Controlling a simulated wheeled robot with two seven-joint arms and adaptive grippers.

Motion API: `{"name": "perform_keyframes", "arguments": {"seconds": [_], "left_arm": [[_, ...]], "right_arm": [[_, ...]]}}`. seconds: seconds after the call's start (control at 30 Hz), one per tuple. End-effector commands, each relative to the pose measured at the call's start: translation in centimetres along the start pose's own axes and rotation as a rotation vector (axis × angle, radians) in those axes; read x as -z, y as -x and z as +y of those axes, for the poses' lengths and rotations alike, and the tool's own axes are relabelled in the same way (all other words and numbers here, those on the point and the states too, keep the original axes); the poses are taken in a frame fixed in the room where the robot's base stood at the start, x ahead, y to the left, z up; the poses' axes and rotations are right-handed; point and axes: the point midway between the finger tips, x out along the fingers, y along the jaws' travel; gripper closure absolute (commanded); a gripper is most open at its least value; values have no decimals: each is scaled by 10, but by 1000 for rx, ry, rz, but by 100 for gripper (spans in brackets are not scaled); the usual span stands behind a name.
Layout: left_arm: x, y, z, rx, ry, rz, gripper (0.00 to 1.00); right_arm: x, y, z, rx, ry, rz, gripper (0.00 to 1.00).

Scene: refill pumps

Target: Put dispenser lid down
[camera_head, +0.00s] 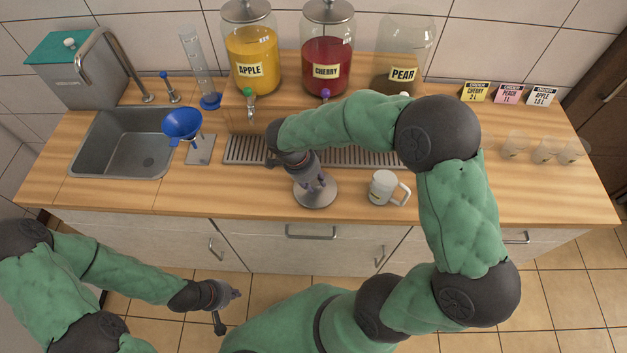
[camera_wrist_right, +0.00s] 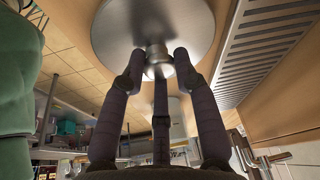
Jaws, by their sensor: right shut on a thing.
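In the right wrist view, the gripper fingers (camera_wrist_right: 158,72) are shut around the knob in the middle of the lid (camera_wrist_right: 110,35). I cannot tell whether the lid touches the counter. The pear dispenser (camera_head: 405,40) at the back shows no lid on top. My left gripper (camera_head: 228,306) is open and empty, low in front of the cabinets.
The drip grate (camera_head: 240,150) lies behind the lid. A white mug (camera_head: 383,187) stands to its right. The apple dispenser (camera_head: 252,55) and cherry dispenser (camera_head: 327,50) have lids on. A sink (camera_head: 115,150), blue funnel (camera_head: 182,123) and several clear cups (camera_head: 543,152) are further off.

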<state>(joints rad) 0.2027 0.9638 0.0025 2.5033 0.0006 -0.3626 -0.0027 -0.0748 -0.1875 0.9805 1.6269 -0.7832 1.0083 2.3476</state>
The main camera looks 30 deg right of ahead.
Motion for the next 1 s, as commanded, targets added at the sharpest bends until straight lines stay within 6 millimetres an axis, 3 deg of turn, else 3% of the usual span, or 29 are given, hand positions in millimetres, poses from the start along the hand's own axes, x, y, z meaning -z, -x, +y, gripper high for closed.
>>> {"name": "perform_keyframes", "arguments": {"seconds": [0.33,0.37,0.43,0.87,1.0], "left_arm": [[0,-3,-1,0,0,0,100],[0,-3,-1,0,0,0,100],[0,-2,-1,0,0,0,100],[0,1,0,0,0,0,100],[0,4,2,0,0,0,100]], "right_arm": [[-1,-2,-1,2,-2,-1,100],[-1,-2,-1,2,-2,-1,67],[0,-1,-1,2,-2,-1,47],[0,2,0,1,-2,-1,45],[0,19,-1,5,-3,-2,45]]}}
